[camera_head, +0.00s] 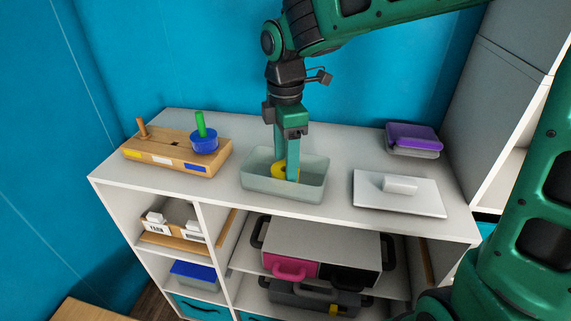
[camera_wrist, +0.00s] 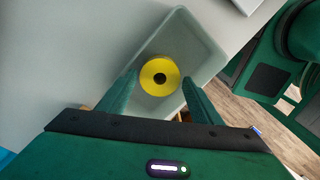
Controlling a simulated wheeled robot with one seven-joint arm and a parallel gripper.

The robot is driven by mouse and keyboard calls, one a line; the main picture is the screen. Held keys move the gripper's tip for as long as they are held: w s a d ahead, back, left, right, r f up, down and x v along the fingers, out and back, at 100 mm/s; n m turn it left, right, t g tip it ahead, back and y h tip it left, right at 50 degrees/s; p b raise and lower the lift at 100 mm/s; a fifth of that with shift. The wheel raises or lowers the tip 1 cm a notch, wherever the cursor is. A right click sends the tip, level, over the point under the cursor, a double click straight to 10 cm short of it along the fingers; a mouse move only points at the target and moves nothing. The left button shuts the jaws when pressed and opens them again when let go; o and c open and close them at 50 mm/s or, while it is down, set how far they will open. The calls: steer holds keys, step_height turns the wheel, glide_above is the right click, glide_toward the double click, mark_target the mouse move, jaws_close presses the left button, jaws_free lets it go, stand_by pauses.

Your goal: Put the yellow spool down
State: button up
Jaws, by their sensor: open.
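The yellow spool (camera_head: 278,170) is inside a pale grey-green tray (camera_head: 258,188) on the shelf top. In the wrist view the yellow spool (camera_wrist: 160,76) shows its round end with a dark centre hole, and the tray (camera_wrist: 200,45) surrounds it. My gripper (camera_head: 287,172) points down into the tray at the spool. In the wrist view my gripper (camera_wrist: 158,88) has its two fingers apart, one on either side of the spool. I cannot tell whether a finger touches it. The spool's lower part is hidden.
A wooden peg board (camera_head: 170,158) with a blue spool (camera_head: 204,141) on a green peg stands left. A white board (camera_head: 400,200) holding a white block (camera_head: 400,184) and a purple-topped container (camera_head: 412,138) are right. Bare shelf top separates them from the tray.

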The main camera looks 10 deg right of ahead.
step_height(320, 180, up, 10)
stand_by(0.4)
steer(key=shift+s, duration=0.1)
